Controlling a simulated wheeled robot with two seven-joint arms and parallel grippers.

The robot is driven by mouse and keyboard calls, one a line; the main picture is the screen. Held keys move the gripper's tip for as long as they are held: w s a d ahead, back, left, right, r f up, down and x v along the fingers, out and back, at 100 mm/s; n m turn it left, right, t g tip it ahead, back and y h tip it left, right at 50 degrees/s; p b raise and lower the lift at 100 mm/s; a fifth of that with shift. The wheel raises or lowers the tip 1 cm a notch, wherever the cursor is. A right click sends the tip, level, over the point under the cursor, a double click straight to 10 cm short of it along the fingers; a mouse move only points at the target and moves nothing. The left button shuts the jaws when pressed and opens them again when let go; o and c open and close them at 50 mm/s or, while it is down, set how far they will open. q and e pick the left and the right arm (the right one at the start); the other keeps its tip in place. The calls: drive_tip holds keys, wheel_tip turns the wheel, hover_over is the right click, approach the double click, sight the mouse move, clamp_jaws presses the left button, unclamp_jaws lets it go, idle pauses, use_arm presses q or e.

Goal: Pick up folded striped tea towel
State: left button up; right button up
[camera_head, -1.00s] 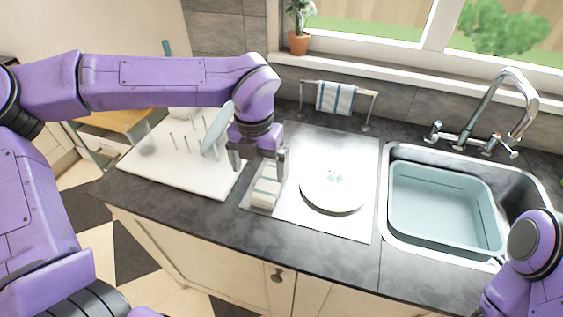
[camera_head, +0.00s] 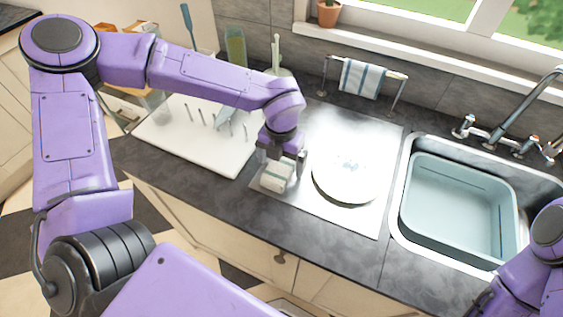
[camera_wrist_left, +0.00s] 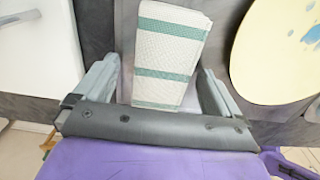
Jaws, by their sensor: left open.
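The folded striped tea towel (camera_head: 275,178) lies on the metal drainboard, left of a white plate. It also shows in the left wrist view (camera_wrist_left: 168,55), off-white with green stripes. My left gripper (camera_head: 284,163) is right above the towel and partly hides it in the head view. In the left wrist view my left gripper (camera_wrist_left: 158,85) is open, with one finger on each side of the towel. I cannot tell how far the fingertips are from the drainboard. My right arm shows at the lower right of the head view, but its gripper does not.
The plate (camera_head: 345,182) lies close to the right of the towel. A white drying rack (camera_head: 195,150) stands to the left. The sink holds a blue-green basin (camera_head: 455,215). A second towel, blue-striped (camera_head: 362,79), hangs on a rail behind. The counter's front edge is clear.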

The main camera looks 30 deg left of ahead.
use_arm(q)
drive_tip(key=shift+f, duration=0.25)
drive_tip(key=c, duration=1.2)
drive_tip(key=shift+r, duration=0.15)
drive_tip(key=shift+r, duration=0.35)
drive_tip(key=s+r, duration=0.1)
drive_tip(key=r, duration=0.1)
drive_tip(key=s+d+r+b, duration=0.1)
drive_tip(key=r, duration=0.1)
drive_tip(key=s+r+b, duration=0.1)
drive_tip(key=r, duration=0.1)
drive_tip(key=shift+s+d+r, duration=0.25)
drive_tip(key=shift+s+r, duration=0.05)
drive_tip(key=shift+r, duration=0.05)
drive_tip(key=s+d+r, duration=0.1)
drive_tip(key=s, duration=0.2)
drive_tip(key=s+d+r+b, duration=0.1)
drive_tip(key=s+r, duration=0.1)
drive_tip(key=s, duration=0.1)
drive_tip(key=s+d+r+b, duration=0.1)
drive_tip(key=s+d+r, duration=0.1)
drive_tip(key=s, duration=0.1)
drive_tip(key=shift+s+r, duration=0.2)
